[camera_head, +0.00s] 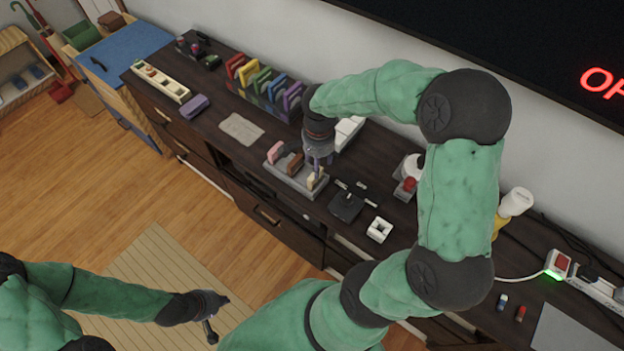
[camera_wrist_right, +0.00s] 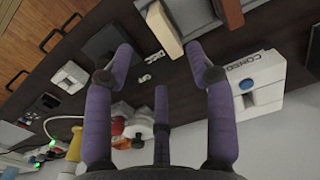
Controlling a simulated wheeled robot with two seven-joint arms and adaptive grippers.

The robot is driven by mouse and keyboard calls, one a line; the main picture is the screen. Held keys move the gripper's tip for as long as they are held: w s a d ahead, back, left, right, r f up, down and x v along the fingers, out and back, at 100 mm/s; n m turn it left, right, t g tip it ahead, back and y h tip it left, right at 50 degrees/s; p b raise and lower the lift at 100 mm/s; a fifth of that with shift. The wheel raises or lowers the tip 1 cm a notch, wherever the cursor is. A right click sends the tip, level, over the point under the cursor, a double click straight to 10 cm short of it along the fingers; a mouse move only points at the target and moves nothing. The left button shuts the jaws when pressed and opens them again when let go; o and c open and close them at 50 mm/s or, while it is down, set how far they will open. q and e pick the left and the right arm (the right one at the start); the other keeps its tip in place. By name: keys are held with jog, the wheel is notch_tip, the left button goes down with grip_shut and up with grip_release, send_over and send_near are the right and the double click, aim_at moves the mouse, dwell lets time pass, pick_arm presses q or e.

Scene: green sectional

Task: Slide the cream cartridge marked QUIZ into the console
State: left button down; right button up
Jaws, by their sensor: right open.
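A cream cartridge (camera_head: 315,181) stands at the near right end of a grey rack (camera_head: 285,179), below my right gripper (camera_head: 317,165). Its mark cannot be read. In the right wrist view the cartridge (camera_wrist_right: 162,27) is ahead of my open right gripper (camera_wrist_right: 161,72), whose purple fingers are spread and empty. The white console (camera_head: 349,128) stands behind the rack, partly hidden by my right arm. It also shows in the right wrist view (camera_wrist_right: 262,75), with lettering on top. My left gripper (camera_head: 212,315) is open and empty, low over the floor mat.
A pink cartridge (camera_head: 275,152) and a brown cartridge (camera_head: 295,163) stand in the same rack. A black box (camera_head: 346,204) and a white square holder (camera_head: 379,230) are to the right. Several colored cases (camera_head: 265,84) stand left of the console. A beige cloth (camera_head: 241,129) lies left.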

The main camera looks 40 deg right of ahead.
notch_tip(320, 180, down, 3)
jog(key=shift+w+b, duration=0.1)
jog(key=shift+b, duration=0.25)
notch_tip(320, 180, down, 5)
jog(key=shift+w+b, duration=0.15)
jog(key=shift+b, duration=1)
grip_shut()
